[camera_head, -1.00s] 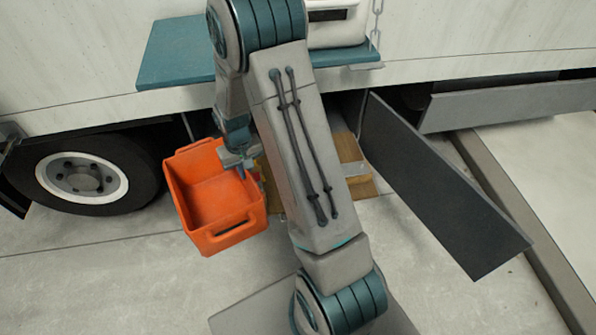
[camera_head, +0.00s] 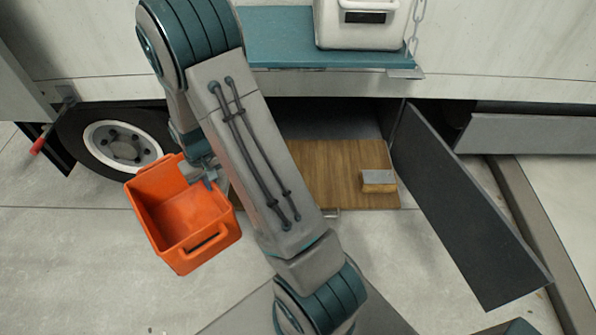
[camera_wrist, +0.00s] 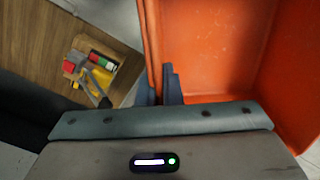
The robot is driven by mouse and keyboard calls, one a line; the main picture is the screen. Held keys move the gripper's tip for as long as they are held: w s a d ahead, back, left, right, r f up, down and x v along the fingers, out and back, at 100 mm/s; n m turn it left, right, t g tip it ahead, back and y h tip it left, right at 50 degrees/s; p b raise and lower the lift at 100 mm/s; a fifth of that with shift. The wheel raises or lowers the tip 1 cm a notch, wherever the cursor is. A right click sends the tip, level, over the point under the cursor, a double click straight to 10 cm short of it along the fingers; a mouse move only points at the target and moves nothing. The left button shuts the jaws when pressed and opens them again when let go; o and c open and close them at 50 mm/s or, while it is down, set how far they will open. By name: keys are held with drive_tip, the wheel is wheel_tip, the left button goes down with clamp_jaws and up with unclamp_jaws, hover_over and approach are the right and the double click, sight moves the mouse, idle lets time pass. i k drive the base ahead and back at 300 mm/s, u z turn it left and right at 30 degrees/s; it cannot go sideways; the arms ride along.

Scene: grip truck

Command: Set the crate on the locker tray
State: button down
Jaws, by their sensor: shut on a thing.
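The orange crate (camera_head: 185,222) is open-topped and looks empty. It hangs from my gripper (camera_head: 208,175) above the paved ground, left of the locker. The locker tray (camera_head: 335,160) is a wooden board that sticks out of the open locker under the truck body. My arm hides its left part in the head view. The crate is apart from the tray, to its left.
A small box of coloured items (camera_wrist: 92,68) lies on the tray in the wrist view. The dark locker door (camera_head: 465,205) hangs open at right. A teal shelf (camera_head: 285,52) holds a white container (camera_head: 358,25) above.

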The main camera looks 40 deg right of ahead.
sight(325, 169)
drive_tip(key=u, duration=0.9)
drive_tip(key=k, duration=1)
drive_tip(key=z, duration=1.65)
drive_tip(key=i, duration=0.5)
